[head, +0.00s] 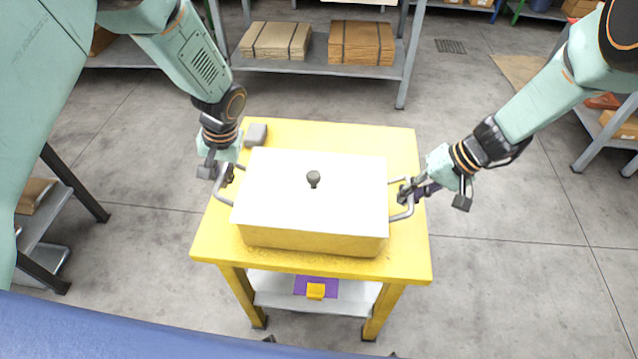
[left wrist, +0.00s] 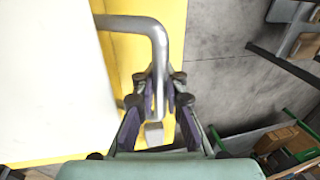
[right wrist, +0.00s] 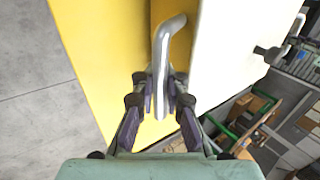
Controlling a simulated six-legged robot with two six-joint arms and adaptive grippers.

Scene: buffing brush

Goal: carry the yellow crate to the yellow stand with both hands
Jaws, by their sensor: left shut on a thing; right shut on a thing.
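The yellow crate (head: 312,240) has a white lid with a dark knob and a grey bar handle on each side. It is over the top of the yellow stand (head: 405,262); it looks level, and I cannot tell for certain whether it rests on the top. My left gripper (head: 224,172) is shut on the crate's left handle, which also shows between the fingers in the left wrist view (left wrist: 158,60). My right gripper (head: 408,192) is shut on the right handle, which shows between the fingers in the right wrist view (right wrist: 160,60).
A small grey block (head: 256,135) lies on the stand's back left corner. The stand's lower shelf (head: 268,284) holds a purple sheet and a small yellow piece. A rack with cardboard stacks (head: 361,43) stands behind. Grey floor (head: 500,200) is open to the right.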

